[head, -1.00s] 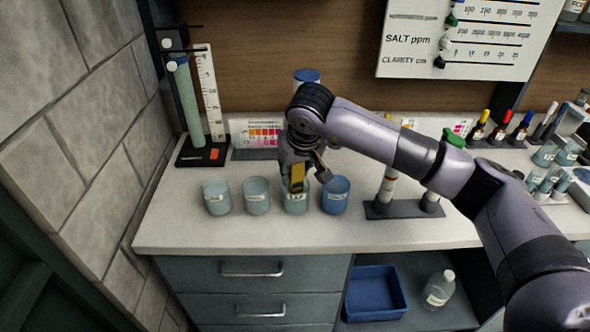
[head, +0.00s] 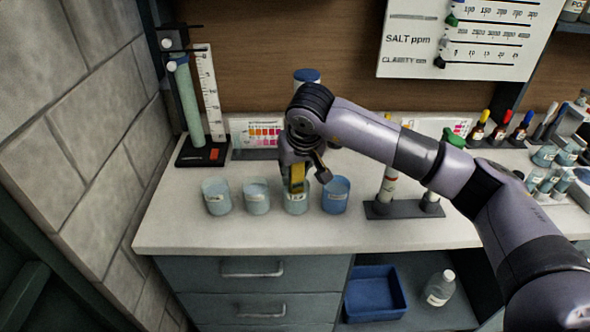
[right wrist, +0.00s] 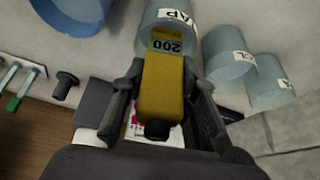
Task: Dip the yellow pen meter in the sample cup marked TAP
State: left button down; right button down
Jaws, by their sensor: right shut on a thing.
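My right gripper (head: 300,172) is shut on the yellow pen meter (head: 297,180), which points down at the sample cup marked TAP (head: 296,207). In the right wrist view the pen meter (right wrist: 162,90) sits between both fingers (right wrist: 160,100), with a display reading 200. The TAP cup (right wrist: 152,42) is just beyond it, its label partly covered so that "AP" shows. The pen's lower end overlaps the cup's mouth. The tip is hidden, and I cannot tell how deep it is. My left gripper is not in view.
Two pale cups (head: 217,197) (head: 257,196) stand left of the TAP cup, and a blue cup (head: 336,196) stands close on its right. A dark rack (head: 400,210) holding tubes is farther right. The counter front (head: 240,235) is clear.

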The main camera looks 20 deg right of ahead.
jog(key=shift+r+p, duration=2.5)
jog(key=shift+r, duration=2.65)
